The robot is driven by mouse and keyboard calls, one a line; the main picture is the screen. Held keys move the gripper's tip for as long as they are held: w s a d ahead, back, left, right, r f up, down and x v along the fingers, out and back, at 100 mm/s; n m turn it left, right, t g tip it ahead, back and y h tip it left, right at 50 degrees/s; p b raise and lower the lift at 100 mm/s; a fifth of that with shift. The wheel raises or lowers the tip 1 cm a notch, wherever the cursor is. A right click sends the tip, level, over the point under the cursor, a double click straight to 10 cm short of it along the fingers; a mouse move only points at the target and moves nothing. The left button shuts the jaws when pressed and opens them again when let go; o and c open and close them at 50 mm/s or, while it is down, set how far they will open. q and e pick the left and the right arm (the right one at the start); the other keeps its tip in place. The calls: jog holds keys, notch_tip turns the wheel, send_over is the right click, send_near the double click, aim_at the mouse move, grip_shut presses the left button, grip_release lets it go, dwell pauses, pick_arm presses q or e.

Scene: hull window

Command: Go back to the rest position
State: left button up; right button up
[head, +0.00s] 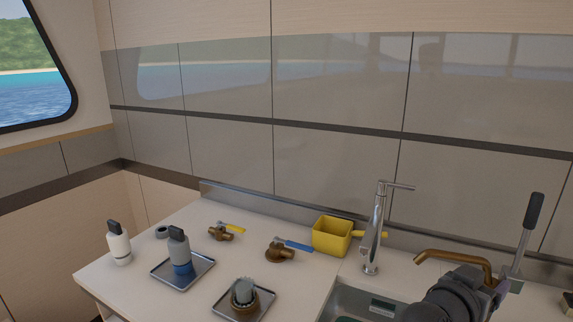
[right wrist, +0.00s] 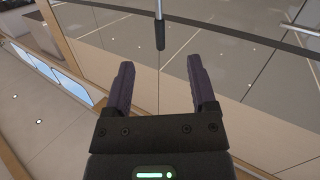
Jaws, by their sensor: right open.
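My right gripper (head: 499,287) shows at the lower right of the head view, beside the bronze spout and the lever near the sink. In the right wrist view its two dark purple fingers (right wrist: 160,88) stand wide apart with nothing between them. The lever's black handle (head: 533,211) rises on a metal rod just behind the gripper. In the right wrist view a black handle end on a thin rod (right wrist: 160,36) shows beyond the fingertips, apart from them. My left gripper is out of view.
The sink (head: 350,303) and chrome faucet (head: 374,235) are left of my right arm. The white counter (head: 215,265) holds a yellow scoop (head: 332,237), two brass valves, a white bottle (head: 118,243), a grey-blue bottle (head: 180,252) on a tray, and a brush (head: 244,292) on another tray.

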jog(key=s+a+f+n+y, duration=0.4)
jog(key=s+f+y, duration=0.15)
jog(key=f, duration=0.45)
jog(key=s+a+f+n+g+y, duration=0.2)
jog(key=s+a+f+n+y, duration=0.25)
jog(key=s+a, duration=0.35)
jog(key=s+a+f+n+g+y, duration=0.35)
jog(key=s+a+f+y, duration=0.2)
jog(key=s, duration=0.35)
notch_tip(320, 180, down, 21)
jog(key=s+b, duration=0.3)
jog(key=b, duration=0.1)
pick_arm(q)
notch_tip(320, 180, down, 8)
jog(key=b, duration=0.4)
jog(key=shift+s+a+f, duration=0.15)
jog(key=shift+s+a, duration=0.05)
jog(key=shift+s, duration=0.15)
pick_arm(e)
jog(key=s+d+f+g+h, duration=0.1)
jog(key=s+d+f+g, duration=0.1)
jog(key=s+f, duration=1.1)
notch_tip(320, 180, down, 3)
jog(key=shift+s+d+r+n, duration=0.15)
jog(key=shift+s+d+n, duration=0.15)
jog(key=shift+s+n, duration=0.1)
